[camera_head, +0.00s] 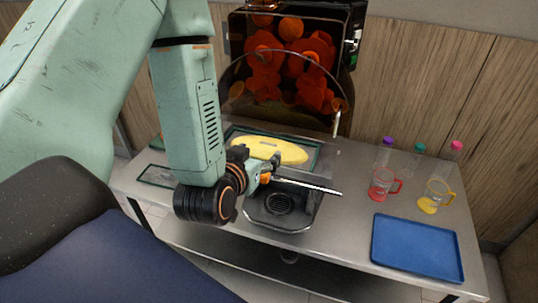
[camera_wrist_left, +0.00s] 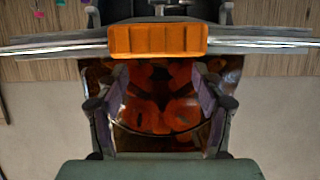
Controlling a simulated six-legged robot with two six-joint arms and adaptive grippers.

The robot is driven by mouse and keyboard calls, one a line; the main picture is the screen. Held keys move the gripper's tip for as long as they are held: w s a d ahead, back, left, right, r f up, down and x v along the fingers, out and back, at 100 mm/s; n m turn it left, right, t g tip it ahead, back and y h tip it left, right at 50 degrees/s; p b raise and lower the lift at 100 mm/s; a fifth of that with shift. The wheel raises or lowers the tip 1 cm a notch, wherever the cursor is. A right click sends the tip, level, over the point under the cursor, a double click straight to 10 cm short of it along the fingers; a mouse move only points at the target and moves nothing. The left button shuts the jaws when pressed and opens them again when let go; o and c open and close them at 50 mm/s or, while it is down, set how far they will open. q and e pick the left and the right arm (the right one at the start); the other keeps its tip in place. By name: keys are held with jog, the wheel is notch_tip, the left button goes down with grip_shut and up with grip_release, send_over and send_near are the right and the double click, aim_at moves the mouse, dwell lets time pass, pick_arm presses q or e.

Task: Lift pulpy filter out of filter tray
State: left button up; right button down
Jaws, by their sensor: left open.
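A yellow, oval, pulpy mass (camera_head: 265,150), apparently the filter's pulp, lies in a dark-rimmed tray (camera_head: 312,157) below the juicer. I cannot make out the filter's own edges. My left gripper (camera_head: 263,176) is in front of this tray, near its front edge, and is open. In the left wrist view, its two fingers (camera_wrist_left: 160,95) stand apart, with an orange block (camera_wrist_left: 158,40) and long metal bars across the view. The orange part and a bar (camera_head: 312,186) also show beside the gripper in the head view. I cannot tell whether they touch the fingers. My right gripper is not in view.
The juicer (camera_head: 290,65) full of oranges stands behind. A dark drip tray (camera_head: 281,222) with a round grate is in front. A blue tray (camera_head: 417,250), a red-handled jug (camera_head: 381,184) and a yellow-handled jug (camera_head: 436,196) are at the right, with several capped bottles behind.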

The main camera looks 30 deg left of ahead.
aim_at(268, 146)
pick_arm(q)
jog(key=shift+w+a+f, duration=0.4)
jog(key=shift+w+a, duration=0.05)
jog(key=shift+w, duration=0.1)
jog(key=shift+d+p+x, duration=0.2)
jog(key=shift+p+x, duration=0.05)
jog(key=shift+x, duration=0.7)
jog(key=shift+d+p+x, duration=0.2)
jog(key=shift+x, duration=0.75)
jog(key=shift+w+a+f, duration=0.35)
jog(key=shift+w+a, duration=0.05)
jog(key=shift+w, duration=0.25)
jog(key=shift+s+d+r, duration=0.25)
jog(key=shift+d, duration=0.1)
jog(key=c, duration=0.4)
jog(key=shift+w+a+f, duration=0.15)
jog(key=shift+a, duration=0.1)
jog(key=c, duration=0.7)
jog(key=shift+d, duration=0.15)
jog(key=shift+c, duration=0.9)
